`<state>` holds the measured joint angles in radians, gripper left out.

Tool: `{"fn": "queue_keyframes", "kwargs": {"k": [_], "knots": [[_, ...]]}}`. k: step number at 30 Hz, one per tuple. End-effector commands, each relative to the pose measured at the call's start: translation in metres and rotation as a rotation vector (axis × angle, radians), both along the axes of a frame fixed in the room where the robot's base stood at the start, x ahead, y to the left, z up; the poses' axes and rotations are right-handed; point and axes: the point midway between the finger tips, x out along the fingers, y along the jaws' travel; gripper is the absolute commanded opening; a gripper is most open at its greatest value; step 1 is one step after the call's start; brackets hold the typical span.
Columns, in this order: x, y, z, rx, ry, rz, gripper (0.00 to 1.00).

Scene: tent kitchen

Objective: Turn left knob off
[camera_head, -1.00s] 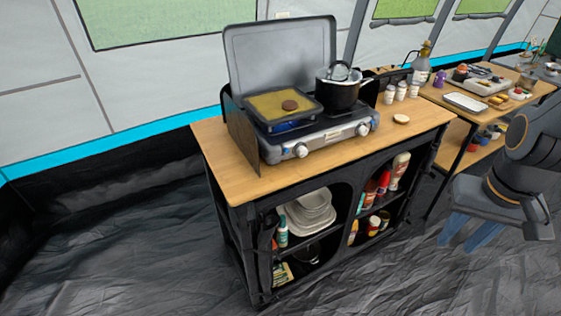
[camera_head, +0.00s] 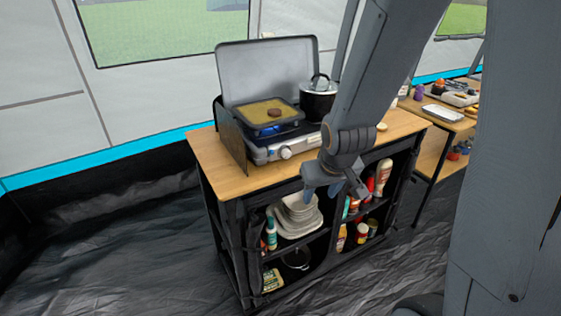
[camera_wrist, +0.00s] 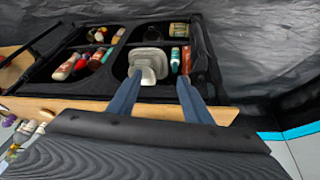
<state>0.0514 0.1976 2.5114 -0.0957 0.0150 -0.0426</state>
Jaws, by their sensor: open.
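The camping stove (camera_head: 262,155) stands on the wooden tabletop with its lid (camera_head: 265,70) raised. Its left knob (camera_head: 286,153) is a pale round dial on the front face; its exact turn is too small to read. The right knob is hidden behind my arm. A blue glow shows under the square pan (camera_head: 250,111) on the left side. My gripper (camera_head: 334,190) is open and empty, in front of the cabinet, lower than the left knob and to its right. The wrist view shows the spread fingers (camera_wrist: 160,78) over the cabinet shelves; no knob shows there.
A black pot (camera_head: 318,104) stands on the stove's right side. The cabinet's open shelves hold white dishes (camera_head: 296,216) and bottles (camera_head: 383,178). A side table (camera_head: 437,113) stands at right. The floor at left is clear.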

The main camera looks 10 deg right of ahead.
Motion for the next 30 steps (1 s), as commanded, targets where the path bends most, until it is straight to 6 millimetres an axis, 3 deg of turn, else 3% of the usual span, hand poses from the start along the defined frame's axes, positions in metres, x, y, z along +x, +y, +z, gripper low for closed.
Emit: {"fn": "queue_keyframes", "kwargs": {"k": [1,6,12,16,21,30], "knots": [[0.023,-0.005,-0.017,-0.008,-0.064,0.022,0.45],[0.098,-0.01,-0.041,-0.019,-0.331,0.119,0.45],[0.156,-0.005,-0.058,0.005,-0.647,0.218,0.45],[0.175,-0.001,-0.061,0.036,-0.843,0.262,0.45],[0.18,0.002,-0.059,0.076,-1.039,0.287,0.45],[0.186,0.004,-0.052,0.103,-1.156,0.295,0.45]]}}
